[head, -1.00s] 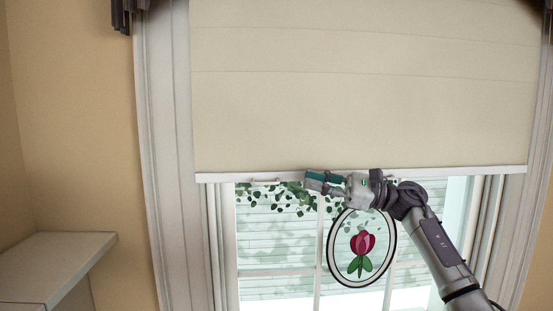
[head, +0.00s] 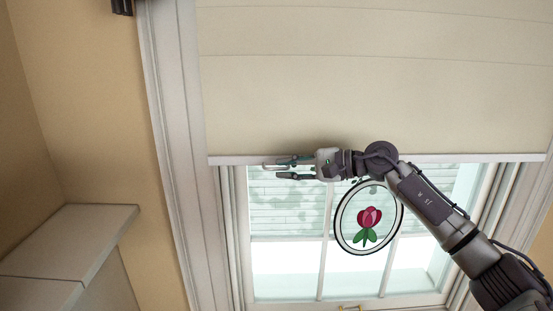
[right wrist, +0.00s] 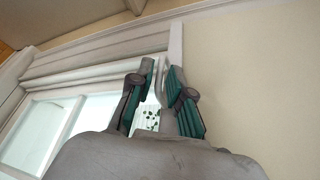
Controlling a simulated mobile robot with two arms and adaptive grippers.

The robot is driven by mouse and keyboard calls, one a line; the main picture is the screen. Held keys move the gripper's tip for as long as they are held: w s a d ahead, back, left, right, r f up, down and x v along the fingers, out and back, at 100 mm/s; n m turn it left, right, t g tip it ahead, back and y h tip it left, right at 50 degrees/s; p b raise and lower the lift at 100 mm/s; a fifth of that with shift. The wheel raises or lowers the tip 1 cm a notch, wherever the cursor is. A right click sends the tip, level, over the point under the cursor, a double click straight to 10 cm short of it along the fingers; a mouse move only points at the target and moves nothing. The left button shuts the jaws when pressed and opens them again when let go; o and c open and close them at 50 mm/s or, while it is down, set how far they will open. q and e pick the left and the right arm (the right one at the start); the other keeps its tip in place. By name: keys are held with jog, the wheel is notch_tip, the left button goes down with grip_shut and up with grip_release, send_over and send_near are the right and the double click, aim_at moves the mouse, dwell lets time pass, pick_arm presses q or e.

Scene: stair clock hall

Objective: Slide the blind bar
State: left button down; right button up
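The cream blind (head: 370,95) covers the upper part of the window and ends in a pale bar (head: 470,157). A small pale loop handle (head: 268,166) is at the bar's left part. My right gripper (head: 279,169) is at this handle in the head view, with its fingers apart, one above the other. In the right wrist view the handle (right wrist: 160,76) shows between the open fingers of the gripper (right wrist: 160,80), and the bar (right wrist: 176,45) runs beyond them. I cannot tell whether a finger touches the handle. My left gripper is out of view.
A round tulip ornament (head: 369,217) hangs in front of the window panes below the bar, under my right forearm. The white window frame (head: 172,150) stands at the left. A pale shelf (head: 75,240) juts out at the lower left.

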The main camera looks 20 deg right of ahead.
jog(key=shift+p+x, duration=0.4)
jog(key=shift+x, duration=1.05)
jog(key=shift+c, duration=0.4)
grip_shut()
